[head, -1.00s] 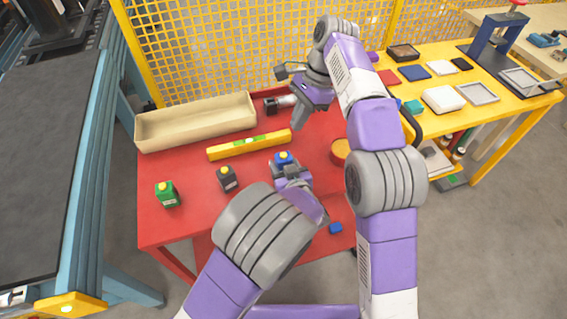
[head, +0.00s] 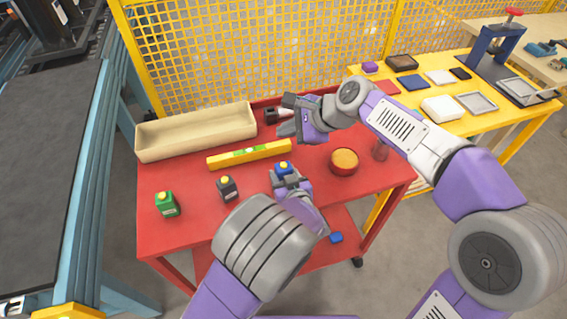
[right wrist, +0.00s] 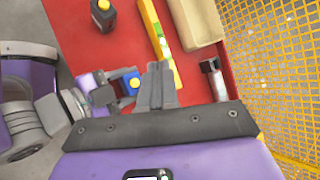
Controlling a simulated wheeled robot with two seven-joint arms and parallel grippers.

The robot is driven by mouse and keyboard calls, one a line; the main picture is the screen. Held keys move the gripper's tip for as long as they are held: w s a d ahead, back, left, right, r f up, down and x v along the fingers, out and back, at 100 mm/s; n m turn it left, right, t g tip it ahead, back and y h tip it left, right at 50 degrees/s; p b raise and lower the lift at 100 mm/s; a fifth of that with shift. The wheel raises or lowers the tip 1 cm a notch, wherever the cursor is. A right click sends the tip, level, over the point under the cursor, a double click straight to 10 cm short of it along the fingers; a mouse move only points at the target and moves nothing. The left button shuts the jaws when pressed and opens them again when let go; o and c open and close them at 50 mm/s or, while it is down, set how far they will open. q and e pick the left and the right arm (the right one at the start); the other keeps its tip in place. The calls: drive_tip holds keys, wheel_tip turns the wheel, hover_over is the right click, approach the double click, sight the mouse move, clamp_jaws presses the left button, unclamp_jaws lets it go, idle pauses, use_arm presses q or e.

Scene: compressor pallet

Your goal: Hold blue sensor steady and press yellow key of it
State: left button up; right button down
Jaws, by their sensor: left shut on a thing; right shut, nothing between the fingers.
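The blue sensor (head: 282,169), with a yellow key (head: 284,163) on top, is at the middle of the red table (head: 195,234). My left gripper (head: 283,176) is shut on it from the near side. In the right wrist view the blue sensor (right wrist: 128,75) and its yellow key (right wrist: 134,83) lie just left of my right fingertips. My right gripper (head: 285,130) is shut and empty, beyond the sensor in the head view and apart from it. Its closed fingers (right wrist: 158,72) show in the right wrist view. The sensor's lower part is hidden by my left gripper.
A green sensor (head: 166,206) and a black sensor (head: 227,190) stand to the left. A yellow spirit level (head: 225,158) and a beige tray (head: 195,134) lie behind. An orange-topped round container (head: 343,161) is right. A yellow mesh fence (head: 260,50) stands behind the table.

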drive_tip(key=shift+f, duration=0.1)
idle(0.3)
hover_over(286, 168)
drive_tip(key=shift+f, duration=4.35)
drive_tip(key=shift+f, duration=0.4)
drive_tip(key=shift+f, duration=0.45)
idle(0.4)
drive_tip(key=shift+r, duration=0.9)
drive_tip(key=shift+r, duration=2.5)
